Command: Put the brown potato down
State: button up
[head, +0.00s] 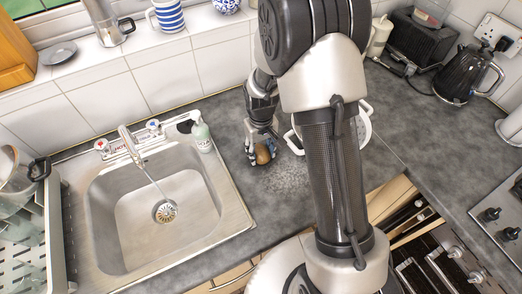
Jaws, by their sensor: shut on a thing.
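The brown potato (263,154) is small and rounded and sits between the fingers of my gripper (261,150). My gripper is shut on it, to the right of the sink and low over the grey worktop (230,138). I cannot tell whether the potato touches the worktop. The fingers cover part of the potato's upper side.
The steel sink (135,215) with a running tap (131,146) is on the left. A soap bottle (201,133) stands on its back right corner. A white pot (363,124) is partly hidden behind my arm. A black kettle (466,75) stands at the far right.

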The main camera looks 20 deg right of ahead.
aim_at(261, 150)
jog(key=shift+f, duration=0.25)
jog(key=o, duration=1.2)
jog(key=shift+r, duration=0.15)
notch_tip(261, 150, up, 18)
jog(key=f+p, duration=0.1)
jog(key=p, duration=0.3)
jog(key=s+r+t, duration=0.2)
jog(key=s+r, duration=0.8)
jog(key=r, duration=0.2)
jog(key=s+r+t, duration=0.1)
jog(key=s, duration=0.3)
jog(key=s+r+m, duration=0.1)
jog(key=s, duration=0.3)
jog(key=s+r+t, duration=0.1)
jog(key=s, duration=0.4)
jog(key=shift+m+t, duration=0.3)
jog(key=shift+m, duration=0.1)
